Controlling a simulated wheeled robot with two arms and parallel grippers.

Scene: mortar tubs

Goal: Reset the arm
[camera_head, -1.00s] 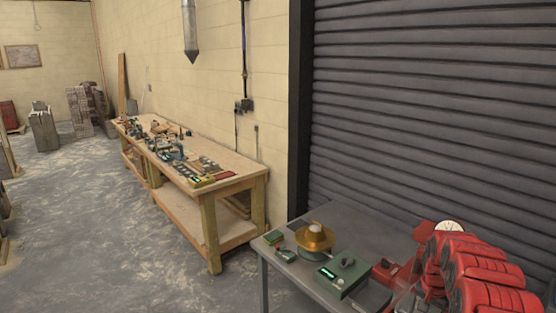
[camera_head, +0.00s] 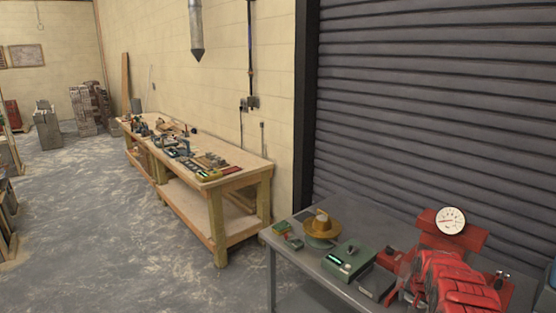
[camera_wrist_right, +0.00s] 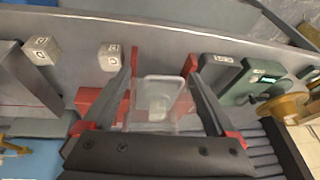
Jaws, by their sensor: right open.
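My right gripper (camera_wrist_right: 162,65) shows in the right wrist view with its two dark fingers spread apart. A clear, see-through container (camera_wrist_right: 158,100) appears between the fingers, with a visible gap on each side. I cannot tell how far below the fingers it is. In the head view, a red ribbed arm (camera_head: 455,285), which looks like my right arm, reaches over the grey metal table (camera_head: 325,265) at the lower right. Its gripper is not clear there. My left arm and gripper are not in view.
A red device with a round white gauge (camera_head: 450,220) stands behind the arm. A green scale (camera_head: 348,262) and a brass-coloured pan (camera_head: 321,227) are left of it. Two small marked cubes, one pale (camera_wrist_right: 110,57), show in the wrist view. A cluttered wooden workbench (camera_head: 240,182) stands along the wall.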

